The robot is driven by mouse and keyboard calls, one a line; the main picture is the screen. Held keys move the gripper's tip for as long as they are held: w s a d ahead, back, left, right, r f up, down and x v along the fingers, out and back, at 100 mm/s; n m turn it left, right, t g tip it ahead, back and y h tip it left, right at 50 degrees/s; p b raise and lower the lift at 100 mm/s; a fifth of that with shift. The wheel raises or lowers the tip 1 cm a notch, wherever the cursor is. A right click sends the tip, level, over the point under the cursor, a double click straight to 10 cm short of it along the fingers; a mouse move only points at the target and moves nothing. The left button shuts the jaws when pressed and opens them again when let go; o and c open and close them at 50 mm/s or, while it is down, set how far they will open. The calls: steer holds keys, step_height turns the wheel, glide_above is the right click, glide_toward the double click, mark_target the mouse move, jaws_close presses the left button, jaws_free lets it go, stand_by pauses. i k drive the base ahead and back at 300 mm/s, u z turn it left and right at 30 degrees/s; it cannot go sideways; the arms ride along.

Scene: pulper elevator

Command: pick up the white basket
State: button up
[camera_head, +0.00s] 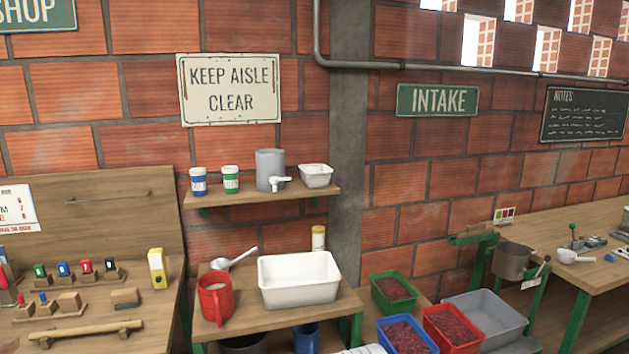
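A white, open-topped rectangular basket (300,294) stands upright on a small wooden table (247,327) with green legs. It looks empty inside. It sits at the right part of the tabletop. A smaller pale square tub (315,179) stands on the wall shelf above it. My gripper is not in view.
Close around the basket are a red mug (215,304), a white ladle (226,264) and a yellow-capped jar (318,238). The wall shelf (265,196) overhangs behind. To the right, lower down, are green (393,306), blue (426,337) and red (482,338) crates.

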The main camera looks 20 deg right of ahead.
mark_target(313, 176)
steer(key=k, duration=0.3)
steer(key=z, duration=0.75)
steer(key=i, duration=0.95)
steer(key=u, duration=0.95)
steer(key=i, duration=0.6)
steer(key=u, duration=0.75)
